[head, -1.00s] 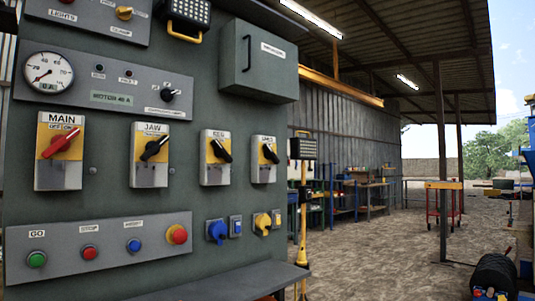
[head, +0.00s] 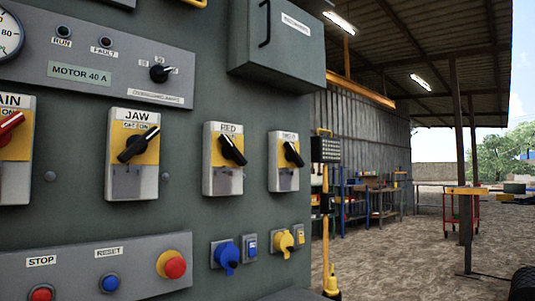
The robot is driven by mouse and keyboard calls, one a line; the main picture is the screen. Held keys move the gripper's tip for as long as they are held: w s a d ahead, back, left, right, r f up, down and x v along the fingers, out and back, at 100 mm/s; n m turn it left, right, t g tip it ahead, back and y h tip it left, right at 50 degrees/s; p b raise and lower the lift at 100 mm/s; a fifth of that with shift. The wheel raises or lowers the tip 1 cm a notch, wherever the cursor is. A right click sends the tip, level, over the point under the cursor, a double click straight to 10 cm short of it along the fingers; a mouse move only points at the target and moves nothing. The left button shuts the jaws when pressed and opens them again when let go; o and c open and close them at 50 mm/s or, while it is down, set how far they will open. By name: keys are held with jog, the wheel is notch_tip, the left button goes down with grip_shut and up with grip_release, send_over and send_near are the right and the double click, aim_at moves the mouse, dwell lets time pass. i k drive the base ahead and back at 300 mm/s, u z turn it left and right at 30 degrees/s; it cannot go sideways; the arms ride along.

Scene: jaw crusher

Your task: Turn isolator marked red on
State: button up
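The isolator marked RED (head: 223,182) is a pale grey box with a yellow plate on the dark green panel, right of the isolator marked JAW. Its black handle (head: 232,149) slants from upper left to lower right. Small ON/OFF print under the label is too small to read against the handle. My gripper is not in view.
The JAW isolator (head: 134,185) has its black handle slanting up to the right. Another isolator (head: 284,180) stands to the right, its label unclear. A red-handled one (head: 12,180) is cut off at left. Below are blue (head: 227,254) and yellow sockets (head: 285,242) and a button box (head: 75,270).

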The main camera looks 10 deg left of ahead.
aim_at(229, 150)
jog(key=u, duration=0.25)
jog(key=i, duration=0.7)
jog(key=u, duration=0.45)
